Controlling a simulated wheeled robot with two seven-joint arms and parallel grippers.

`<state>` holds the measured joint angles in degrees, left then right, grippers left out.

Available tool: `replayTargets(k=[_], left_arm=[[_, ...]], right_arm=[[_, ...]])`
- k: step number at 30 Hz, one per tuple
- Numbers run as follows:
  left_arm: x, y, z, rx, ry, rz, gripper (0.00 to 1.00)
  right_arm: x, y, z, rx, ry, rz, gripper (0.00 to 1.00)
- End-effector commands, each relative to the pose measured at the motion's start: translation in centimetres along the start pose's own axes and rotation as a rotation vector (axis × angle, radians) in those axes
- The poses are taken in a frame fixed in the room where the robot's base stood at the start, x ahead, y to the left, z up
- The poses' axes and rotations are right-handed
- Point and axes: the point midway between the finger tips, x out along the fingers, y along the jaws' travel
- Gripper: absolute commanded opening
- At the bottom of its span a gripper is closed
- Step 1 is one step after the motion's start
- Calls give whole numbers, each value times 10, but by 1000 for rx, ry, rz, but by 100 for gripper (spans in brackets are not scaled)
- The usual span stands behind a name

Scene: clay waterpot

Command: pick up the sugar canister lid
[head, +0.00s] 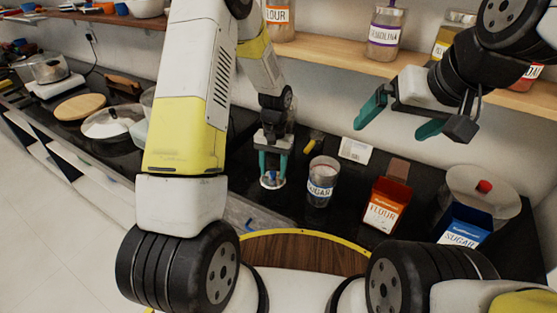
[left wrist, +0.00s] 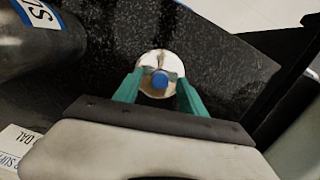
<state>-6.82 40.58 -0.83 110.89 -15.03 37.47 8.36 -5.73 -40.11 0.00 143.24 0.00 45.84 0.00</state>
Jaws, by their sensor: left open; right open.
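The sugar canister lid (head: 272,184) is a small round pale disc with a blue knob, lying on the dark counter left of the sugar canister (head: 320,188). The canister is a clear jar with a SUGAR label. My left gripper (head: 272,176) points down over the lid, open, with its teal fingers on either side of the knob. The left wrist view shows the lid's blue knob (left wrist: 160,79) between the fingers (left wrist: 160,92); contact cannot be told. The canister (left wrist: 35,40) is at that view's upper left. My right gripper (head: 388,130) is open and empty, above the counter at right.
An orange flour box (head: 383,213) and a blue sugar box (head: 462,230) stand right of the canister. A white card (head: 355,150) and a yellow item (head: 313,143) are behind it. A shelf (head: 340,62) with jars runs above. A lidded pan (head: 112,121) is at left.

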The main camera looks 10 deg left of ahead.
Motion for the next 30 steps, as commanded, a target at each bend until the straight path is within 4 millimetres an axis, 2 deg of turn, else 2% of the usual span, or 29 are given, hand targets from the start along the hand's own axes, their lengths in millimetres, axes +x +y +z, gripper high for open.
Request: replayTargets(k=[5,12,13,23,30], left_arm=[[0,0,0,0,0,0,48],[0,0,0,0,0,0,3],[0,0,0,0,0,0,0],[-1,0,0,0,1,0,0],[-17,0,1,0,3,0,0]], right_arm=[[0,0,0,0,0,0,100],[0,0,0,0,0,0,100],[0,0,0,0,0,0,100],[0,0,0,0,0,0,100],[0,0,0,0,0,0,100]])
